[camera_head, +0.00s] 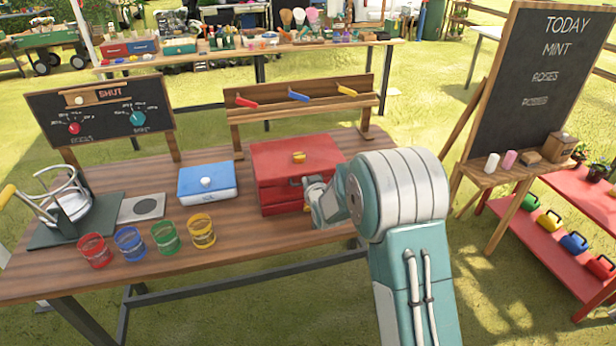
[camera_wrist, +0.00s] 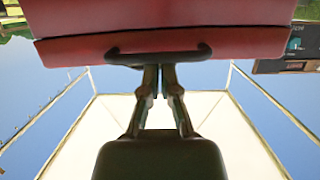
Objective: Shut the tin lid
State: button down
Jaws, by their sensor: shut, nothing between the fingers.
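A red box (camera_head: 297,155) with a yellow knob on top and a dark front handle stands on the wooden table. Its red face (camera_wrist: 160,20) and black handle (camera_wrist: 158,57) fill the top of the wrist view. A blue and white tin (camera_head: 208,182) with a white knob sits to its left; its lid looks down. My gripper (camera_wrist: 160,70) is shut and empty, its fingertips together at the red box's handle. I cannot tell whether they touch it. In the head view my gripper (camera_head: 310,190) is at the box's front right, partly hiding that corner.
Red, blue, green and yellow cups (camera_head: 165,237) line the table's front left. A wire-topped item (camera_head: 68,207) stands on a dark mat at the left. A rack (camera_head: 300,110) with coloured handles stands behind the red box. A chalkboard (camera_head: 545,80) stands at right.

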jog(key=shift+s+a+f, duration=0.1)
jog(key=shift+s+f, duration=0.15)
jog(key=shift+f, duration=0.35)
jog(key=shift+s+f, duration=0.2)
jog(key=shift+f, duration=0.35)
notch_tip(320, 180, up, 5)
jog(key=s+d+f, duration=0.1)
jog(key=s+f, duration=0.5)
jog(key=shift+d+f, duration=0.15)
jog(key=shift+f, duration=0.15)
